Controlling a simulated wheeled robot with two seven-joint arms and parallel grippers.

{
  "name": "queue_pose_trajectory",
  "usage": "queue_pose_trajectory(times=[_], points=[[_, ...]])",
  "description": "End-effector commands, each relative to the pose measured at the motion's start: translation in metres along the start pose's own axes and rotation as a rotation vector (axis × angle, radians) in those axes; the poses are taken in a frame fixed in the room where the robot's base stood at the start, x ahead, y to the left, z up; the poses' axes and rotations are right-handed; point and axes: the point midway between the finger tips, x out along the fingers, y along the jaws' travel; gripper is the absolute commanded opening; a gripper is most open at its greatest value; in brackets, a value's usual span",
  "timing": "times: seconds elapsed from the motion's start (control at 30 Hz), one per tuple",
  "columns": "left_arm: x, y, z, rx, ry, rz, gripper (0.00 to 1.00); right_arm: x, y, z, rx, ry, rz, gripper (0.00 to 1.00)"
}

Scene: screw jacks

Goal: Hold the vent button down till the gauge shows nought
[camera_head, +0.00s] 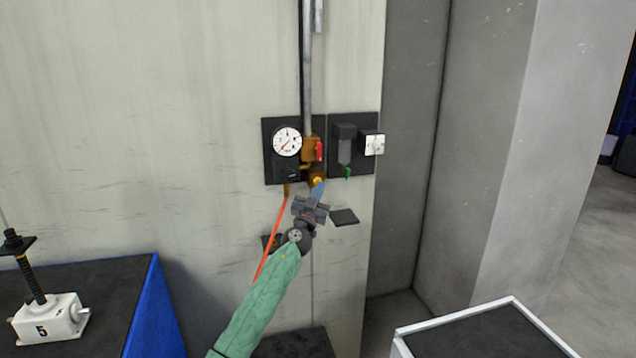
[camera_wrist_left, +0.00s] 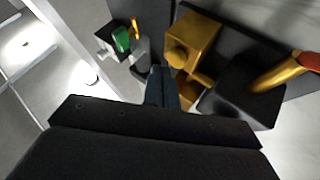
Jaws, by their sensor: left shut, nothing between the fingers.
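The round white gauge (camera_head: 287,142) is on a dark panel on the wall. Its needle seems to point to the lower left, but the reading is too small to tell. Below and right of it is a brass block with a rounded yellow knob (camera_head: 317,181), which looks like the vent button; the brass block also shows in the left wrist view (camera_wrist_left: 200,42). My left gripper (camera_head: 317,191) is shut and empty, its tips just below the knob. In the left wrist view the closed fingers (camera_wrist_left: 161,85) point towards the brass fitting; I cannot tell whether they touch it.
A red handle (camera_head: 319,151), a grey filter bowl (camera_head: 345,149) with a green tap (camera_head: 348,173) and a white-faced box (camera_head: 374,144) crowd the panels. An orange hose (camera_head: 271,240) hangs beside my arm. A screw jack (camera_head: 48,320) stands on a bench at left.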

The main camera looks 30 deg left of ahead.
Motion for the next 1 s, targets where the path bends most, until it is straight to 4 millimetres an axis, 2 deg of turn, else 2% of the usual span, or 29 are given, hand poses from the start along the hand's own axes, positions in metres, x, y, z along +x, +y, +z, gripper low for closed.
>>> queue_pose_trajectory(times=[0.43,1.0], points=[[-0.004,0.003,-0.004,-0.001,0.001,0.0,0.0,-0.003,0.0,-0.001,0.0,0.0,0.0,0.36],[-0.034,0.025,-0.026,-0.001,0.001,0.001,0.0,-0.017,0.0,-0.003,0.0,0.0,0.0,0.36]])
